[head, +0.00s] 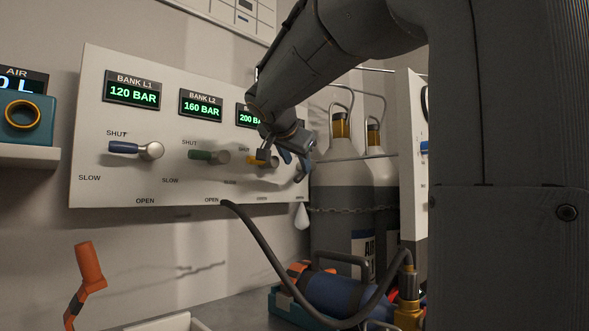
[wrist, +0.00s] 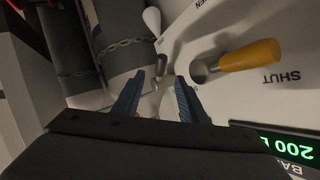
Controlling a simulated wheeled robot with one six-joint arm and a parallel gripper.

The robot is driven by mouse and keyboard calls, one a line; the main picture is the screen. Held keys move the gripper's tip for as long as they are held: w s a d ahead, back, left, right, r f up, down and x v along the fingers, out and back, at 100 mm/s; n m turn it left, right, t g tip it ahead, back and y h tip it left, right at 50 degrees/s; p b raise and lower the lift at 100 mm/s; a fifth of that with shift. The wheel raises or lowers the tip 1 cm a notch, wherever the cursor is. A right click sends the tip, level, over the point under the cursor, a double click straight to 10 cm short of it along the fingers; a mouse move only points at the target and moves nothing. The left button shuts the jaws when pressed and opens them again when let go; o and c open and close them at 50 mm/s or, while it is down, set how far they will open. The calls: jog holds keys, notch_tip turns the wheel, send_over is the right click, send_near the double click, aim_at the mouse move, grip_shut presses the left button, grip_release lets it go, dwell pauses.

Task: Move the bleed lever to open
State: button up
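The grey panel (head: 130,180) carries a row of levers. No label naming the bleed lever is readable. In the wrist view a small dark metallic lever-like part (wrist: 162,66) stands just beyond and between my fingertips; I take it for the bleed lever, but its position is unclear. In the head view my arm and fingers cover that end of the panel. My gripper (head: 295,162) is at the panel's right end. In the wrist view my gripper (wrist: 158,95) has its two blue fingers apart, with no object clearly held.
A yellow lever (wrist: 250,55) points to SHUT beside my fingers. Blue (head: 124,148) and green (head: 202,156) levers are further left. Chained cylinders (head: 335,185) stand right of the panel. A white drop-shaped piece (head: 302,216) hangs below its edge. A dark hose (head: 268,258) loops below.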

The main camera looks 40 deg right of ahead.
jog(key=shift+s+a+r, duration=0.3)
jog(key=shift+s+a, duration=0.15)
jog(key=shift+a, duration=0.05)
